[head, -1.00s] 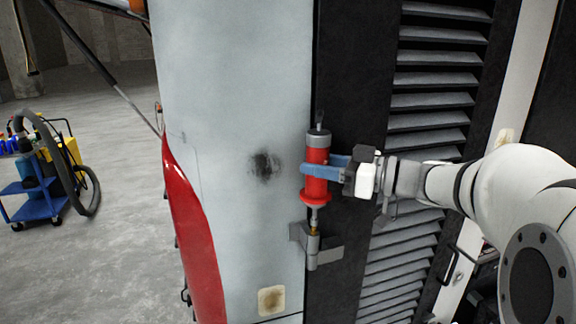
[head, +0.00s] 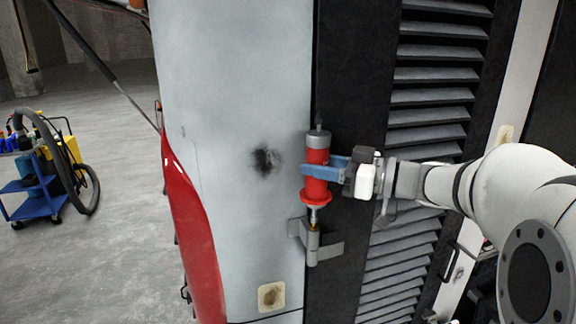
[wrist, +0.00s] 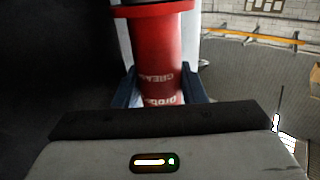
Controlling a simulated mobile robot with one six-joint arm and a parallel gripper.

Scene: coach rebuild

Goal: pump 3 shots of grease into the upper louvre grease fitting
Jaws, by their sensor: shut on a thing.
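A red grease gun (head: 316,185) with a grey cap stands upright, nozzle down, beside the dark louvred panel. It also shows in the wrist view (wrist: 163,50), with white lettering. My gripper (head: 318,170) is shut on its body with blue fingers, one on each side. The grease fitting (head: 314,227), a small brass tip, sits on top of a grey bracket (head: 327,250) on the panel. The gun's nozzle meets the fitting from above and looks in line with it. Whether it is fully seated is too small to tell.
Louvre slats (head: 430,100) run down the panel to the right, behind my arm. The pale body panel (head: 225,90) with a dark smudge is to the left. A blue cart (head: 35,195) with a hose stands far left on open floor.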

